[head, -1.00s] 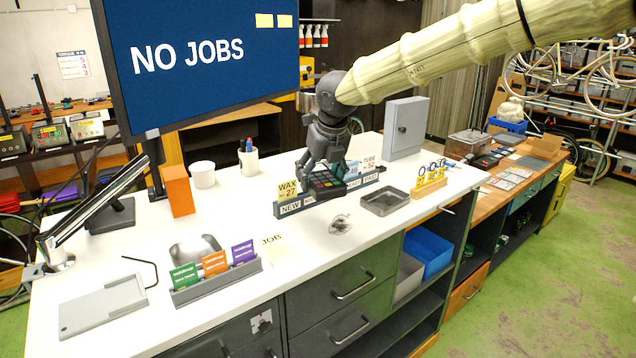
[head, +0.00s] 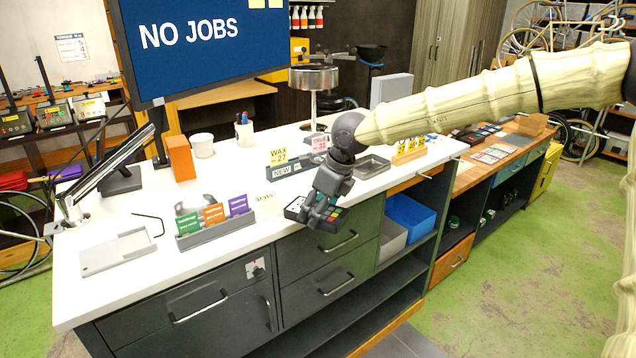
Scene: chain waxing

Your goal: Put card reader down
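The card reader (head: 334,217) is a dark slab with coloured keys and a pale end on the left. My gripper (head: 319,206) points down and is shut on it. The fingers cover part of the reader. The reader is at the front edge of the white counter (head: 118,297), overlapping the drawer front in the picture. I cannot tell whether it touches the counter or hangs just above or in front of it.
Left of it stand a grey holder (head: 218,236) with coloured cards, an orange box (head: 179,158) and a flat grey stand (head: 117,253). White counter is bare at front left.

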